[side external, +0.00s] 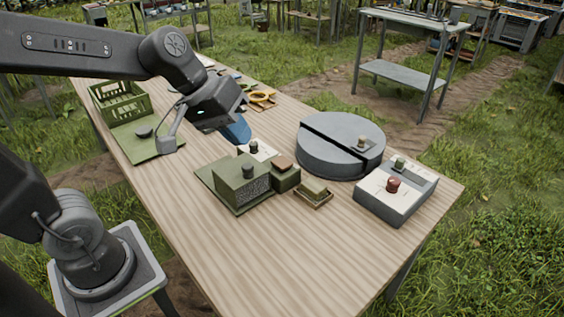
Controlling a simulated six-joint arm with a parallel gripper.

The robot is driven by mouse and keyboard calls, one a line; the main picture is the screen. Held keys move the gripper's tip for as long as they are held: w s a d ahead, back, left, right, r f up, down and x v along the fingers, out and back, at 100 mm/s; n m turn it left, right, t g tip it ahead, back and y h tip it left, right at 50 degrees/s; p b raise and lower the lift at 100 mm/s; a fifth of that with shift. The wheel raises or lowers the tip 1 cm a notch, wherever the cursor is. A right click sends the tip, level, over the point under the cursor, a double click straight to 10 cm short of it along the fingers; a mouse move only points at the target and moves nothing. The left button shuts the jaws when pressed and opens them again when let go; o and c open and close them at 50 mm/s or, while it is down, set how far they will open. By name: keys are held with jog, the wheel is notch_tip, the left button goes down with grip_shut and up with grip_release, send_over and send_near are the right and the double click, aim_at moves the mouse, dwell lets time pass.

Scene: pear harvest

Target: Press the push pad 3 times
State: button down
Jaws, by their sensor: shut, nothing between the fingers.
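My gripper (237,132) has blue fingers, points down and is shut and empty. It is above the far side of a green box (235,190) with a dark knob and a speckled front. Next to the box is a small green block with a brown pad on top (284,162), which looks like the push pad. My gripper appears apart from it, up and to the left in the picture. A second low block (314,187) with a tan top sits in a small brown tray. I cannot tell for certain which one is the push pad.
A round grey drum (325,158) with a dark slot stands to the right. A grey box with a red button (394,186) is near the right edge. A green crate (122,106) stands at the left. The table's near part (290,260) is clear.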

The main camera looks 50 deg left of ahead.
jog(key=w+f+n+h, duration=0.1)
jog(key=w+n, duration=0.3)
jog(key=w, duration=0.3)
jog(key=n+t, duration=0.3)
jog(key=n, duration=1.1)
send_over(282, 163)
notch_tip(282, 163, down, 13)
jog(key=shift+a+y, duration=0.1)
jog(key=shift+y, duration=0.2)
jog(key=shift+f, duration=4.4)
jog(key=shift+f, duration=0.1)
jog(key=shift+f, duration=0.3)
